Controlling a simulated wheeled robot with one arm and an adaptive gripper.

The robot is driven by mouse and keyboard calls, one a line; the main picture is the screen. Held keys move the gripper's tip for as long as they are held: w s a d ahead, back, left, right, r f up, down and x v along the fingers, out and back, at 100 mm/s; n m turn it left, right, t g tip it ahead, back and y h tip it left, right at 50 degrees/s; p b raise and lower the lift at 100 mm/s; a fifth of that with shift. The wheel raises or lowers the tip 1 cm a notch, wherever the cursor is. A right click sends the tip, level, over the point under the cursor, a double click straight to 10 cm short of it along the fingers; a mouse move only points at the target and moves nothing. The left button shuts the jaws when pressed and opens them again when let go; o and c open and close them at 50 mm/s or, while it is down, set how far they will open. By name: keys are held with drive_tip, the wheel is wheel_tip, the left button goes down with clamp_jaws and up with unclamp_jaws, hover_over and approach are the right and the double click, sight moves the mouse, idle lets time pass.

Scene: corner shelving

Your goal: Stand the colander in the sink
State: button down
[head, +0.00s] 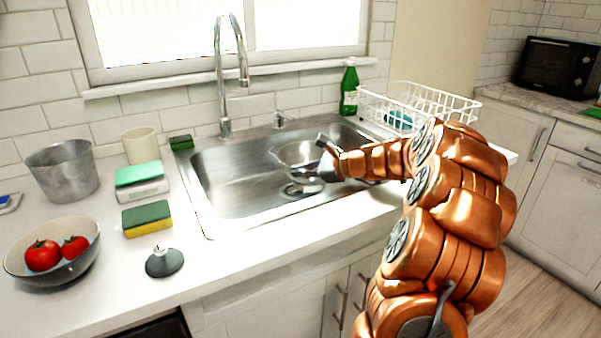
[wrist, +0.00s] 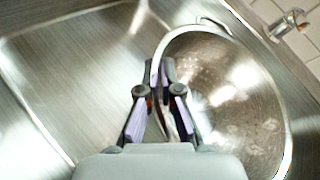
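The colander (head: 293,155) is a shiny steel bowl with small holes, inside the sink basin toward its back right. In the wrist view the colander (wrist: 235,100) fills the right half, its open side facing the camera. My gripper (head: 325,158) reaches in from the right. In the wrist view my gripper (wrist: 168,72) has its fingers closed on either side of the colander's near rim. The steel sink (head: 232,188) is otherwise empty around it; a drain (head: 303,190) shows just below the colander. I cannot tell whether the colander's base touches the sink floor.
A tall faucet (head: 225,100) stands behind the sink. A green bottle (head: 349,90) and white dish rack (head: 430,105) are at the back right. On the left counter are a sponge (head: 147,219), a sink plug (head: 164,262), a tomato bowl (head: 62,262) and a metal pot (head: 64,172).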

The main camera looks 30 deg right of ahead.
drive_tip(key=shift+f, duration=0.6)
drive_tip(key=c, duration=1.3)
unclamp_jaws()
drive_tip(key=shift+r, duration=0.4)
drive_tip(key=v, duration=1.2)
drive_tip(key=shift+r+p, duration=0.25)
drive_tip(key=shift+p, duration=0.05)
